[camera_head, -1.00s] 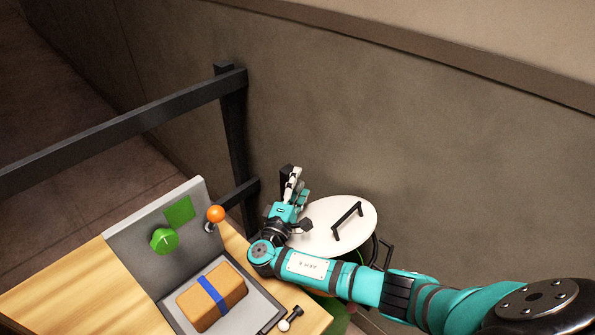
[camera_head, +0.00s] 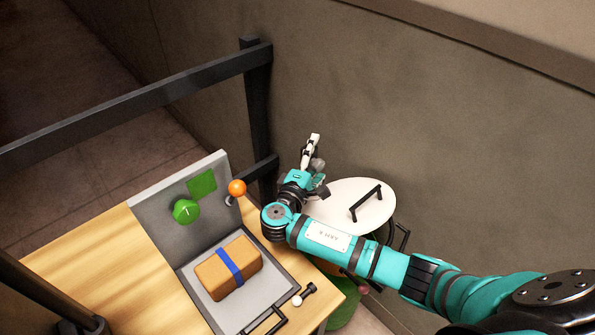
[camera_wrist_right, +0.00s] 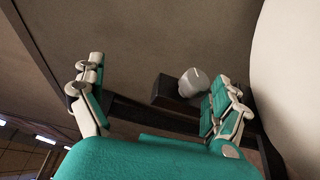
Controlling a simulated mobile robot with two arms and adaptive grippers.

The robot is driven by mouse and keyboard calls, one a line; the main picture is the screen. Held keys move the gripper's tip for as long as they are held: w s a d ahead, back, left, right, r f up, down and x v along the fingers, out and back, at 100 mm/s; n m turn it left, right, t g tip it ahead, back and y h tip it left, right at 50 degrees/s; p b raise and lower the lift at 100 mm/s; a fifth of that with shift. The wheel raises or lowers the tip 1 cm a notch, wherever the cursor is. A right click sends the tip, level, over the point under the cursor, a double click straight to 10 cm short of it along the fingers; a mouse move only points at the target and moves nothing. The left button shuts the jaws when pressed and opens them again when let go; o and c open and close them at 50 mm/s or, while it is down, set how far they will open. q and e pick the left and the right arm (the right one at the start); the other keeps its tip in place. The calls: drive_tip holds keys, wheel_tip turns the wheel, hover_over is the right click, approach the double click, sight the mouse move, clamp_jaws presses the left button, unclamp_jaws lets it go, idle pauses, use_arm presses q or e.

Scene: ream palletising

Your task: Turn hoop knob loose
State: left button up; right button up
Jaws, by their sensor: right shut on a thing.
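A grey-white knob (camera_wrist_right: 194,82) on a dark block (camera_wrist_right: 172,93) shows in the right wrist view, between my right gripper's fingers and close to the right-hand one. My right gripper (camera_head: 313,153) is at the far left edge of a drum's round white lid (camera_head: 335,205) in the head view. It is shut on the knob, though the fingers look spread in the wrist view and their contact is hard to make out. The knob is mostly hidden by the gripper in the head view. My left gripper is out of view.
A wooden table (camera_head: 95,262) holds a grey tray (camera_head: 262,290) with a blue-banded brown pack (camera_head: 226,267). An orange ball (camera_head: 237,188) and a green knob (camera_head: 186,211) are beside it. A black rail (camera_head: 150,95) and a wall (camera_head: 440,120) stand behind.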

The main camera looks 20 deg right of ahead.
drive_tip(key=shift+s+a+r+h, duration=0.2)
drive_tip(key=shift+s+r+h, duration=0.1)
drive_tip(key=shift+s+r, duration=0.3)
drive_tip(key=shift+c, duration=1.1)
drive_tip(key=shift+s+a+p, duration=0.4)
drive_tip(key=shift+s+p, duration=0.15)
drive_tip(key=shift+s, duration=0.25)
drive_tip(key=shift+c, duration=0.5)
drive_tip(key=r+p+v, duration=0.2)
drive_tip(key=p+v, duration=0.2)
drive_tip(key=v, duration=1.2)
drive_tip(key=shift+a+p, duration=0.3)
drive_tip(key=shift+w, duration=0.1)
